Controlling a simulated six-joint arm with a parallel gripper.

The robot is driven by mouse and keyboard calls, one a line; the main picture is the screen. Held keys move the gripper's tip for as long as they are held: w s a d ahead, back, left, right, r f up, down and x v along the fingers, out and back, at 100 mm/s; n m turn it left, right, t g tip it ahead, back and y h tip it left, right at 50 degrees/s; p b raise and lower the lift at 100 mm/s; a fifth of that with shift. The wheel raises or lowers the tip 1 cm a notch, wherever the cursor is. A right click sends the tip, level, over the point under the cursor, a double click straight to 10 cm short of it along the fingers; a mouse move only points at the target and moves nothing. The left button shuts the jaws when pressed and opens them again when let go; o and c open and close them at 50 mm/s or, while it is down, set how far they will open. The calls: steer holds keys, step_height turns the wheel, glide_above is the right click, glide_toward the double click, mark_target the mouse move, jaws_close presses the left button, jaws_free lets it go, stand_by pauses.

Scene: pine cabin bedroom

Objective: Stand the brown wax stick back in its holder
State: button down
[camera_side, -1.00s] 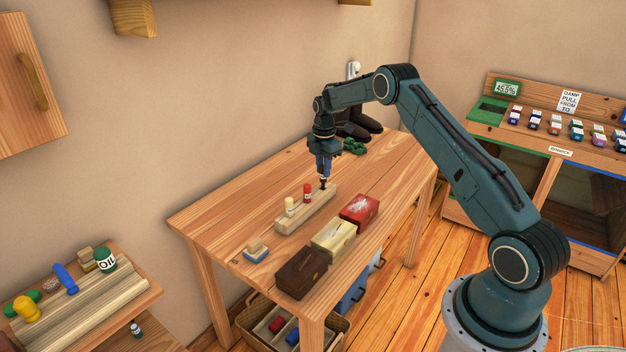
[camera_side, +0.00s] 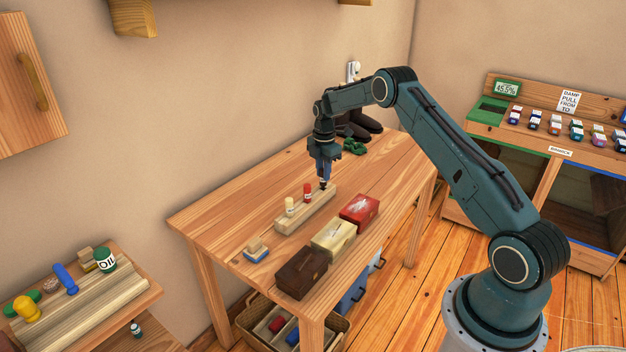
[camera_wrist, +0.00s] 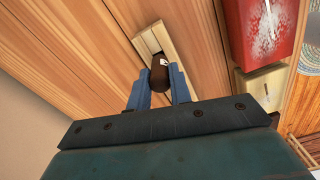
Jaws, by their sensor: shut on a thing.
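The brown wax stick (camera_wrist: 160,74) is between the two blue fingers of my gripper (camera_wrist: 159,88), which is shut on it. In the side view my gripper (camera_side: 325,177) points down, with the dark stick (camera_side: 323,187) at its tips, over the far right end of the pale wooden holder (camera_side: 300,217). A cream-yellow stick (camera_side: 290,206) and a red stick (camera_side: 307,194) stand in the holder. In the wrist view the holder (camera_wrist: 147,42) lies just beyond the brown stick. I cannot tell whether the stick's lower end is inside the holder.
Red (camera_side: 359,210), cream (camera_side: 333,239) and dark brown (camera_side: 301,272) boxes line the table's front edge. A blue-and-wood block (camera_side: 256,250) lies at the near left. Dark boots (camera_side: 360,122) and a green item (camera_side: 354,147) are behind my gripper.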

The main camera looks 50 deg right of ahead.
steer(key=shift+f, duration=0.4)
stand_by(0.5)
steer(key=c, duration=1.2)
jaws_free()
step_height(320, 180, up, 14)
steer(key=shift+f, duration=0.1)
